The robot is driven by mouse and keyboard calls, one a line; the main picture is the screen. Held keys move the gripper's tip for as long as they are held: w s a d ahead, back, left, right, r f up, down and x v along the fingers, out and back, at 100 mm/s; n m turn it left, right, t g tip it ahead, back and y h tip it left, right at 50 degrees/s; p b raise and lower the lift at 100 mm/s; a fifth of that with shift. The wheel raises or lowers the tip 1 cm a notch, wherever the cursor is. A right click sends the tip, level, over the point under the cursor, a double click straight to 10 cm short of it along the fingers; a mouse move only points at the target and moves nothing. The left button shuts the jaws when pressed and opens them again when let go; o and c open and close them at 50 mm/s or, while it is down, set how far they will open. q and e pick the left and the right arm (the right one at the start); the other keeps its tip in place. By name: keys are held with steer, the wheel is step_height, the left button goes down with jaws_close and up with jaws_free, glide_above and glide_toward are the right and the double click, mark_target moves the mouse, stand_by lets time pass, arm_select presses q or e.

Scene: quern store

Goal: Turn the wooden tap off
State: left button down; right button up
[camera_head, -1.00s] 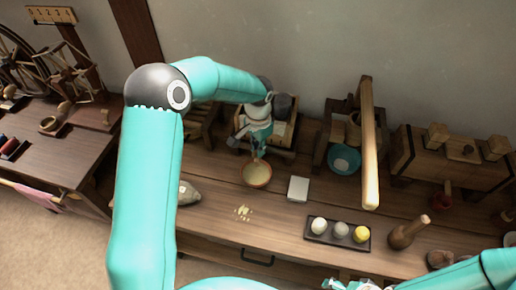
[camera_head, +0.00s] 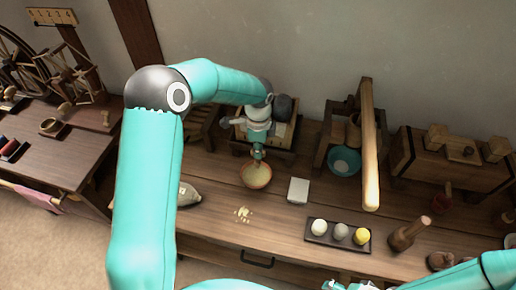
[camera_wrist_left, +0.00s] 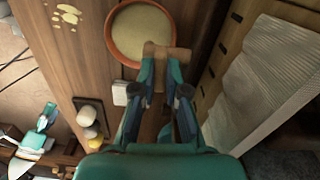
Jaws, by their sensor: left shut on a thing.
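My left gripper (camera_head: 258,152) reaches down over the front of a wooden box-like unit (camera_head: 238,145) at the back of the bench. In the left wrist view its two teal fingers (camera_wrist_left: 166,72) are shut on the wooden tap (camera_wrist_left: 168,51), a short brown crosspiece. The tap is mostly hidden by the gripper in the head view. A terracotta bowl (camera_head: 257,176) with pale contents stands just below; it also shows in the wrist view (camera_wrist_left: 142,34). My right gripper (camera_head: 348,285) is at the bottom edge, cut off, its jaws unclear.
A pale square block (camera_head: 298,190) lies right of the bowl. A dark tray (camera_head: 322,241) holds three balls. Pale crumbs (camera_head: 242,214) lie on the bench front. A wooden press (camera_head: 341,134) with a long beam stands to the right. A grey sack (camera_head: 188,194) lies left.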

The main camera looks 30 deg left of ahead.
arm_select(q)
steer(key=shift+w+m, duration=0.1)
steer(key=shift+m, duration=0.4)
steer(key=shift+a, duration=0.1)
steer(key=c, duration=1.2)
jaws_free()
steer(key=shift+r, duration=0.1)
step_height(320, 180, up, 12)
